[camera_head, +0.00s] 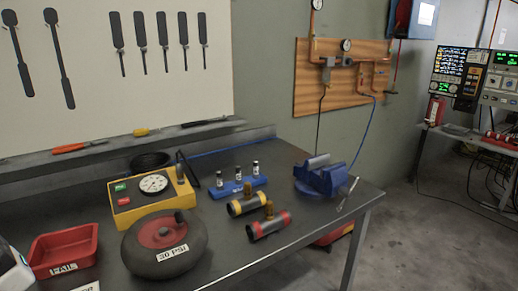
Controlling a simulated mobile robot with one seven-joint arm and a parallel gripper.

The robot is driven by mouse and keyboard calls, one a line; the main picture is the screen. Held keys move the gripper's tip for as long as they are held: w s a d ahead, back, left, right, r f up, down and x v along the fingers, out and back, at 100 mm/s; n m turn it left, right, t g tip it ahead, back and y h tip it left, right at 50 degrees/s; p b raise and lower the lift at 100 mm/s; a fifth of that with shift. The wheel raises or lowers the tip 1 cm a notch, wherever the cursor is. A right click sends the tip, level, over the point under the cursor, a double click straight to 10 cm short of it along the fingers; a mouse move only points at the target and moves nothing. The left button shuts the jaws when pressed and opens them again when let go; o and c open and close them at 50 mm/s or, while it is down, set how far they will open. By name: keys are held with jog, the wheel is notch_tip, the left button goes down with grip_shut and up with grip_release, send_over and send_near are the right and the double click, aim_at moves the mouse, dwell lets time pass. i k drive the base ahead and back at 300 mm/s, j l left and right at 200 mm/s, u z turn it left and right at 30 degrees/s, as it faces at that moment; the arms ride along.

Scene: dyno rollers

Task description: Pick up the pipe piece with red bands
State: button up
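The pipe piece with red bands (268,226) lies on the dark metal table (222,262), near its front edge. It is a dark grey tee with a red band at each end and a brass-coloured fitting standing up from its middle. A similar pipe piece with yellow bands (247,205) lies just behind it and to its left, very close. My gripper is not in view. A white and black part at the lower left edge may be part of my arm.
A blue vise (321,177) stands to the right. A blue holder (238,188) with small vials is behind. A round black tyre-like object (195,243), yellow gauge box (118,212) and red tray (64,251) stand left. The table is clear in front of the red-banded piece.

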aim_at(260, 228)
jog(key=i+j+z, duration=0.2)
jog(key=j, duration=0.15)
jog(key=i+j+z, duration=0.2)
jog(key=j, duration=0.15)
jog(key=j+z, duration=0.2)
jog(key=j, duration=0.2)
